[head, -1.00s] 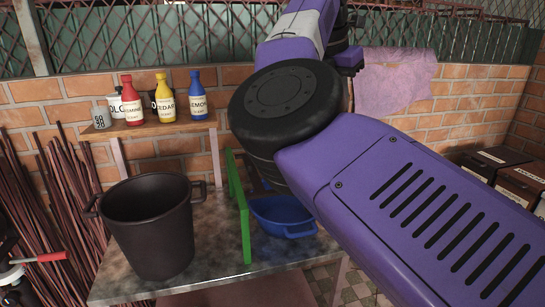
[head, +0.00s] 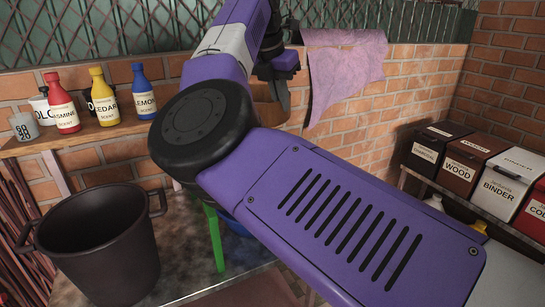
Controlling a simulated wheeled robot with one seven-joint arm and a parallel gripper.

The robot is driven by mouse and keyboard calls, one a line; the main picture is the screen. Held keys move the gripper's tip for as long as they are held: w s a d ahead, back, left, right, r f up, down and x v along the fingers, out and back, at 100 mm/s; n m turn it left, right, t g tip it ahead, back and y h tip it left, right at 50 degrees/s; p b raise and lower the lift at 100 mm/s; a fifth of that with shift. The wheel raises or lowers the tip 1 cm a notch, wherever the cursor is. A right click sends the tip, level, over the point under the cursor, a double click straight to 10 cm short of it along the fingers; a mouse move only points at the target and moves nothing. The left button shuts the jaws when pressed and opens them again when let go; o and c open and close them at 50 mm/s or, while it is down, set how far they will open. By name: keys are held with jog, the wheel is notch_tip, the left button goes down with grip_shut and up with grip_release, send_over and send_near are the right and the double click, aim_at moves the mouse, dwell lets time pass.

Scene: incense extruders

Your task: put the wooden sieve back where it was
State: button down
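The wooden sieve (head: 268,114) shows only as a piece of curved brown wooden wall in the head view, just right of my arm's big black joint. My gripper (head: 284,98) points down at its rim, with one dark finger in front of the wood. The sieve hangs in the air before the brick wall with no support visible under it, so my gripper appears shut on its rim. The other finger and most of the sieve are hidden by my arm.
A black bucket (head: 103,248) stands on the table at left. Scent bottles, including a blue one (head: 147,92), stand on a wooden shelf (head: 75,139). A green frame (head: 215,238) and blue basin (head: 236,222) are mostly hidden. Labelled boxes (head: 506,182) line the right shelf; purple cloth (head: 340,68) hangs behind.

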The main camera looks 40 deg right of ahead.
notch_tip(320, 180, down, 15)
jog(key=p, duration=0.1)
dwell(0.4)
jog(key=c, duration=1.6)
grip_release()
jog(key=shift+s, duration=0.1)
